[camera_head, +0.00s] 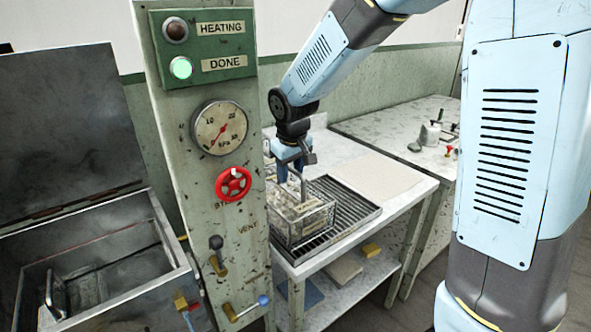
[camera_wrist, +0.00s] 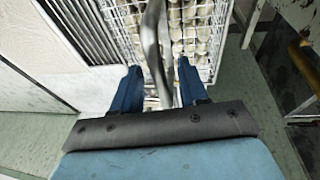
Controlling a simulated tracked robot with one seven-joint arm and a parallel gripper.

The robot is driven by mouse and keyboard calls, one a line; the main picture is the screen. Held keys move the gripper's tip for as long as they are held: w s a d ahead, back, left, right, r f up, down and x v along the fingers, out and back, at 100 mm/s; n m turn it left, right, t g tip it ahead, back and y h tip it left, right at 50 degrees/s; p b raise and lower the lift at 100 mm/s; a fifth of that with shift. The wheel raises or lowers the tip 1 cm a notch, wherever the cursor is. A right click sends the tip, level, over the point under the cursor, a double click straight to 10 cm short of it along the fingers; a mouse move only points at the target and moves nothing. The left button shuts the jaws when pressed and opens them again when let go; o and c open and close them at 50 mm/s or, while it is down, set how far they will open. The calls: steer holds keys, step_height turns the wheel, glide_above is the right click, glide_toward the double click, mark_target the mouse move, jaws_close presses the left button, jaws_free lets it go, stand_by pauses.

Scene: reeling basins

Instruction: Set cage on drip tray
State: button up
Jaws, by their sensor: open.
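The wire cage (camera_head: 303,222), filled with pale lumps, is upright at the left end of the dark ribbed drip tray (camera_head: 352,205). It appears to rest on the tray, but its underside is hidden. In the wrist view the cage (camera_wrist: 200,20) is beyond my fingers, with the tray's ribs (camera_wrist: 85,30) to its left. The cage's metal handle (camera_wrist: 153,45) rises between my fingers. My gripper (camera_head: 292,178) is above the cage; in the wrist view my gripper (camera_wrist: 160,85) is open, one blue finger on each side of the handle, with gaps visible.
The tray lies on a pale worktable (camera_head: 400,178) with a lower shelf (camera_head: 345,290). A green post with a gauge (camera_head: 219,127) and a red valve wheel (camera_head: 233,184) stands close left of the cage. An open metal basin (camera_head: 100,262) is at far left.

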steer(key=v, duration=1.2)
steer(key=s+d+r+m+t, duration=0.2)
steer(key=s+d+m, duration=0.5)
steer(key=s+d, duration=1.4)
steer(key=shift+r, duration=0.25)
